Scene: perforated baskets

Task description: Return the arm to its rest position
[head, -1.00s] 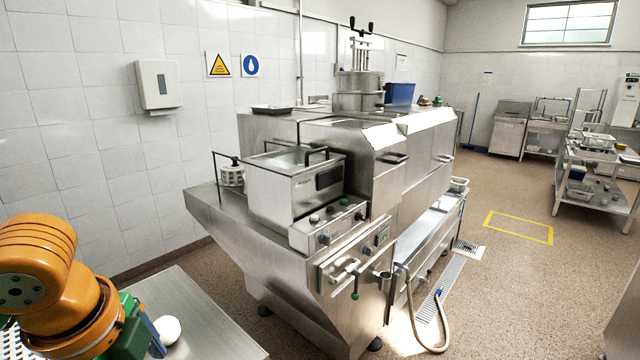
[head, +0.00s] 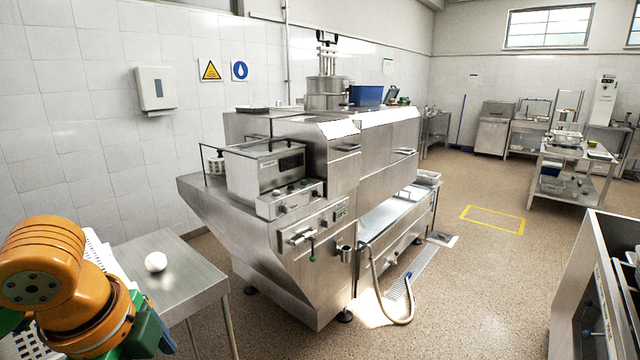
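My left arm shows at the lower left in the head view, an orange arm with a green and blue end (head: 150,338). Its fingers are mostly hidden or cut off, so I cannot tell whether they are open. A white round object (head: 155,262) lies on the steel table (head: 190,285), apart from the arm's end. Part of a white perforated basket (head: 100,252) shows behind the arm. My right gripper is not in view.
A large steel machine (head: 300,200) with a hose (head: 385,300) stands in the middle. A steel cabinet or rack (head: 590,270) is at the right edge. Open floor with a yellow marked rectangle (head: 493,219) lies between them.

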